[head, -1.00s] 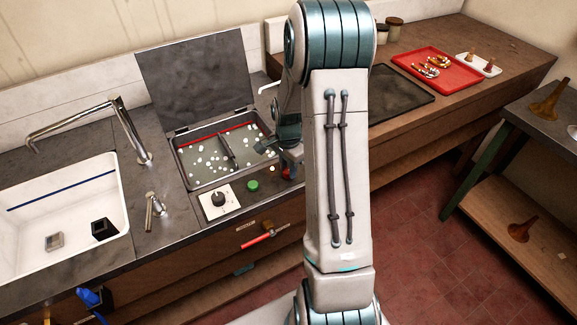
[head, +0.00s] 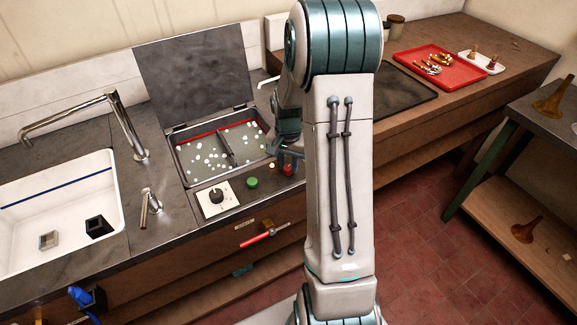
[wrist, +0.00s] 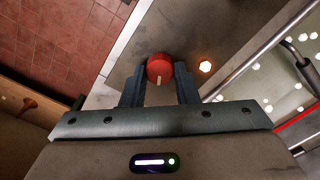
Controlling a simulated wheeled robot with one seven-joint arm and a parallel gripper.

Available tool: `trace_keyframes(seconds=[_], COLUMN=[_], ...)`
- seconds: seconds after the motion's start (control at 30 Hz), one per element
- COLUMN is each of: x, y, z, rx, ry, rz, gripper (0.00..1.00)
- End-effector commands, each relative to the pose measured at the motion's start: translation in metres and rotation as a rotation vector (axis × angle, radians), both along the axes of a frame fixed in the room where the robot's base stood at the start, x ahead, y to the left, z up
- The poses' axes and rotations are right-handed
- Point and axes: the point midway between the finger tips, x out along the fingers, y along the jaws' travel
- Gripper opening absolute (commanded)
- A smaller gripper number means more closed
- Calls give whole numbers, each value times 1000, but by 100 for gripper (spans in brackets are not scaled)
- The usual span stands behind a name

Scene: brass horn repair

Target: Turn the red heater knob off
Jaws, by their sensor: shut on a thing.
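The red heater knob (wrist: 159,68) is round, with a pale pointer mark toward my gripper's palm in the wrist view. It also shows in the head view (head: 288,170), partly covered by my gripper. My gripper (wrist: 160,88) has one dark finger on each side of the knob and is shut on it. A small round lamp (wrist: 205,66) beside the knob glows orange-white; it shows in the head view too (head: 272,166).
The open tank (head: 218,150) with floating white balls lies behind the knob. A green button (head: 252,182) and a black dial on a white plate (head: 214,210) sit to the left. A red-handled tool (head: 265,236) juts from the counter front.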

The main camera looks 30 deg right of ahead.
Motion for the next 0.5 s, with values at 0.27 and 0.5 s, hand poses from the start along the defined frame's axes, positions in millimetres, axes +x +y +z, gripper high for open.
trace_keyframes(seconds=[0.27,0.5], x=[1,2], y=[0,1], z=[-1,0], rx=[-1,-2], ry=[-2,-4], rz=[261,489], gripper=[4,4])
